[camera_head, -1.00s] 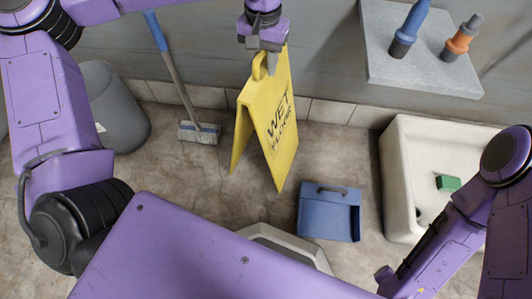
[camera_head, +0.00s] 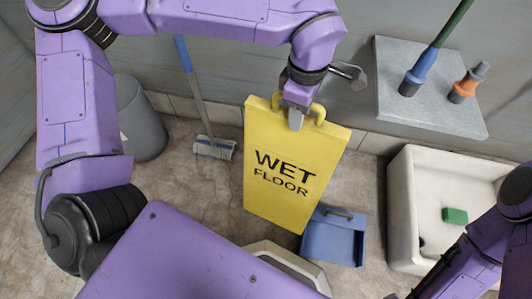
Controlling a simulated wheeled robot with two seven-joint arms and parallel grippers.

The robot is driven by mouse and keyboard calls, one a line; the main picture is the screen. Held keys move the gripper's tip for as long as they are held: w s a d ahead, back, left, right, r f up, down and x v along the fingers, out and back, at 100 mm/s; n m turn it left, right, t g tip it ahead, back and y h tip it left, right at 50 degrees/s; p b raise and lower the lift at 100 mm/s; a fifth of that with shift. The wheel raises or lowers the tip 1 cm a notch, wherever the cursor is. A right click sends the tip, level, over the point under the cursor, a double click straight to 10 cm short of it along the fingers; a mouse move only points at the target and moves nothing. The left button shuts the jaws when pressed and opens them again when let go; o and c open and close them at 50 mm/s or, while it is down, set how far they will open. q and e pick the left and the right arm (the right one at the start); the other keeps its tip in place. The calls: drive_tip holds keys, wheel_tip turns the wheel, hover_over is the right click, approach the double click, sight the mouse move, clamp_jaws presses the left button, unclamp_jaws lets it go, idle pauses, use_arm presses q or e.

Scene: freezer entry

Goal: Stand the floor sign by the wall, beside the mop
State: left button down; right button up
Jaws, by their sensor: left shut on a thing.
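The yellow wet floor sign (camera_head: 285,165) hangs from my left gripper (camera_head: 296,118), which is shut on its top handle. Its lettered face is turned toward the camera. Whether its lower edge touches the floor cannot be told. The mop (camera_head: 213,148) leans at the wall to the left of the sign, its head on the floor and a gap between them. The wall (camera_head: 230,60) runs behind both. My right arm shows at the lower right, but its gripper is not in view.
A grey bin (camera_head: 142,118) stands left of the mop. A blue dustpan (camera_head: 333,238) lies on the floor, partly behind the sign. A white basin (camera_head: 405,205) with a green block (camera_head: 455,215) is at right. A grey shelf (camera_head: 440,112) holds tools above.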

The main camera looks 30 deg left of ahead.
use_arm(q)
drive_tip(key=shift+s+d+r+n, duration=0.15)
drive_tip(key=shift+s+n, duration=0.05)
drive_tip(key=shift+n, duration=0.4)
drive_tip(key=shift+s+d+r+n, duration=0.1)
drive_tip(key=shift+s+d+n, duration=0.1)
drive_tip(key=shift+n, duration=0.4)
drive_tip(key=w+a+f+b, duration=0.6)
drive_tip(key=a+f, duration=0.5)
drive_tip(key=f, duration=0.2)
drive_tip(key=shift+w+a, duration=0.35)
drive_tip(key=shift+w, duration=0.45)
drive_tip(key=c, duration=0.8)
unclamp_jaws()
drive_tip(key=shift+f, duration=0.15)
